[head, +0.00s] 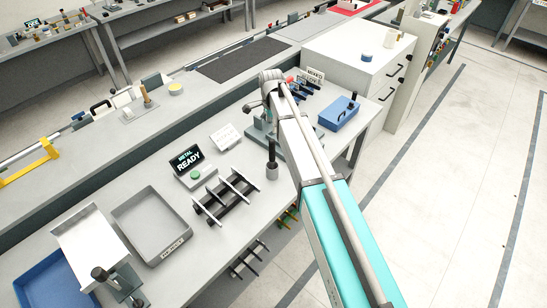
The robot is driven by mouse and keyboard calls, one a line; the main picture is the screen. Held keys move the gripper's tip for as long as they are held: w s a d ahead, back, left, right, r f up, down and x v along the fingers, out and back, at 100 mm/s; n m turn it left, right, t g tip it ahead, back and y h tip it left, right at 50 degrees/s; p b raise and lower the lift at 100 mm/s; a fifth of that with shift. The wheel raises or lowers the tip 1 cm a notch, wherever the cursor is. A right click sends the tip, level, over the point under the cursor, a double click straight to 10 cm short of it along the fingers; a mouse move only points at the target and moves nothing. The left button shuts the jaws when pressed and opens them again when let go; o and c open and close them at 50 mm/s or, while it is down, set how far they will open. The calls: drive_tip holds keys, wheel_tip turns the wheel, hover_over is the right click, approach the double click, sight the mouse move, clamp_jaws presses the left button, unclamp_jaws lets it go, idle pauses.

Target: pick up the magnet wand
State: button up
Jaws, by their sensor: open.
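A dark upright rod with a black grip, which looks like the magnet wand (271,151), stands in a small grey round holder (272,173) on the grey bench. My arm reaches from the lower right over the bench. My gripper (255,107) is at its far end, beyond the wand in the picture and apart from it. The gripper is open, small in view and partly hidden by my wrist. I see nothing held in it.
A black rack (226,197) with light bars stands left of the wand. Behind it is a READY display (188,160). A grey tray (122,220) lies farther left. A blue box (338,114) sits at the right, by white drawers (345,60).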

sight(272, 147)
drive_tip(key=shift+f+b, duration=3.45)
drive_tip(key=shift+f, duration=0.25)
drive_tip(key=shift+w+f+b, duration=0.1)
drive_tip(key=shift+f+b, duration=2.5)
drive_tip(key=shift+c, duration=0.3)
clamp_jaws()
